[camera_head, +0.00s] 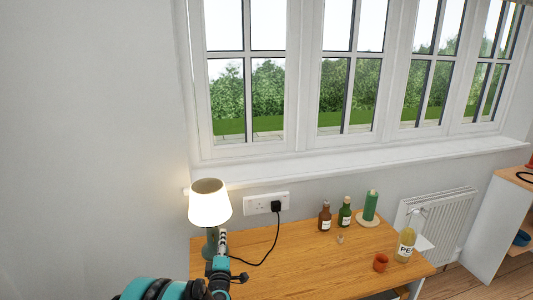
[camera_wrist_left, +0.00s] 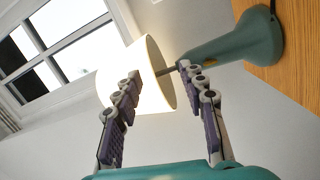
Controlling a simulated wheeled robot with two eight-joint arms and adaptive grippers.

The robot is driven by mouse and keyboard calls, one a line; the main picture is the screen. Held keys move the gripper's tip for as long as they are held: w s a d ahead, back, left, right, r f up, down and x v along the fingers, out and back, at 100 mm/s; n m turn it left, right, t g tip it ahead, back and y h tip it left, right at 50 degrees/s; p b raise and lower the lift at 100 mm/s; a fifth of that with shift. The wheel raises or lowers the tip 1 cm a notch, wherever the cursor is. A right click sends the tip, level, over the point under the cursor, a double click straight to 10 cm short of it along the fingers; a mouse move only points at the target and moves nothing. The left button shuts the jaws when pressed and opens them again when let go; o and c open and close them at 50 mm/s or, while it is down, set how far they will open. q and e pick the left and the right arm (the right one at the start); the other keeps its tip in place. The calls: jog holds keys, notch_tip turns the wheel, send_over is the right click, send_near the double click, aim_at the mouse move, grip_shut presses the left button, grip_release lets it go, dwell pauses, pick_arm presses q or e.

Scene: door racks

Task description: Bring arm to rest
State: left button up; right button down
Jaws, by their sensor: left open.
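My left arm (camera_head: 165,289) comes in at the bottom left in the head view. My left gripper (camera_head: 229,258) is open in front of the table lamp (camera_head: 209,205), over the left end of the wooden table (camera_head: 290,262). In the left wrist view my left gripper (camera_wrist_left: 160,72) has its two fingers spread with nothing held. The lit white lampshade (camera_wrist_left: 150,75) and green lamp base (camera_wrist_left: 235,40) show beyond the fingers. I cannot tell whether a finger touches the lamp. My right gripper is not in view.
A brown bottle (camera_head: 325,217), green bottle (camera_head: 345,213) and green candle (camera_head: 370,205) stand at the table's back. An orange cup (camera_head: 380,262) and pale yellow bottle (camera_head: 405,245) stand at the right. A black cable (camera_head: 268,250) runs to the wall socket (camera_head: 262,204). The table's middle is clear.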

pick_arm(q)
jog(key=s+d+r+m+g+h, duration=0.1)
jog(key=s+d+r+m+h, duration=0.5)
jog(key=r, duration=0.4)
jog(key=s+d+m+g, duration=0.2)
jog(key=s+m+g, duration=0.1)
jog(key=s+m, duration=0.5)
jog(key=s+a+f+m+g+y, duration=0.1)
jog(key=s+a+f+g, duration=0.1)
jog(key=s, duration=0.6)
jog(key=s+a+f+m+g+y, duration=0.1)
jog(key=s+a+f+g, duration=0.1)
jog(key=s, duration=0.7)
jog(key=s+a+f+m+g+y, duration=0.1)
jog(key=s+a+f+g, duration=0.2)
jog(key=s, duration=0.5)
jog(key=shift+s+a+f, duration=0.25)
jog(key=shift+a+f, duration=0.15)
jog(key=shift+f, duration=0.25)
